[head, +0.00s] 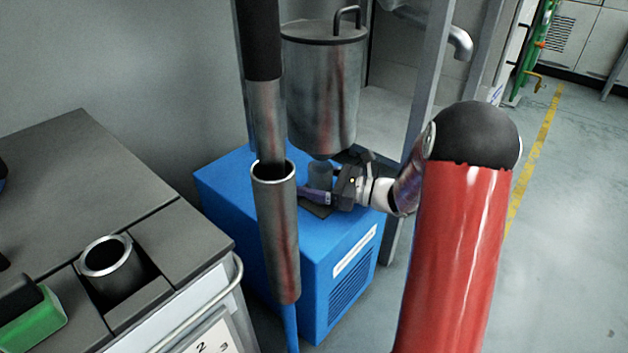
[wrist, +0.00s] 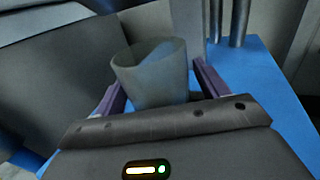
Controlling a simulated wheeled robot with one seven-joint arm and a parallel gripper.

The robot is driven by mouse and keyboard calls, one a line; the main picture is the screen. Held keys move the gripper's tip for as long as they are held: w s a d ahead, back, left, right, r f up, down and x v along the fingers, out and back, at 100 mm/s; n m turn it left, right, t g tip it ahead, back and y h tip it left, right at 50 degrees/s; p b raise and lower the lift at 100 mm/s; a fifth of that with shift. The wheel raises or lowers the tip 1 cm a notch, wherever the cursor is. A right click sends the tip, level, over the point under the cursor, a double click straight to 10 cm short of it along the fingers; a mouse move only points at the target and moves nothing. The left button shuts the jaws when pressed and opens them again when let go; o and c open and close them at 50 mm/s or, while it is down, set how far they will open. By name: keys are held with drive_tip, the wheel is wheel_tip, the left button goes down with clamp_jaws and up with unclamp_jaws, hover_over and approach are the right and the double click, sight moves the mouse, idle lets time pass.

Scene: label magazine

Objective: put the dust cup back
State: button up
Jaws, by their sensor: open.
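The dust cup (head: 320,174) is a translucent grey cup. In the head view it is upright above the blue cabinet, just below the hanging steel canister (head: 322,95). Its open rim shows in the wrist view (wrist: 152,76), with no lid on it. My gripper (head: 317,193) reaches in from the right, low over the cabinet. Its purple fingers stand on either side of the cup, open, with a visible gap at least on the right finger's side. The fingers and gripper body hide the cup's base, so I cannot tell what it rests on.
The blue cabinet (head: 348,262) has a dark plate (head: 317,209) on top. A vertical steel pipe (head: 277,235) stands in front of it. Grey frame posts (head: 428,90) rise behind my arm. The bench at left holds a metal cup (head: 108,258) and a green box (head: 38,322). Floor at right is clear.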

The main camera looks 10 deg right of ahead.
drive_tip(key=p+v, duration=0.1)
drive_tip(key=v, duration=1.1)
drive_tip(key=shift+d, duration=0.1)
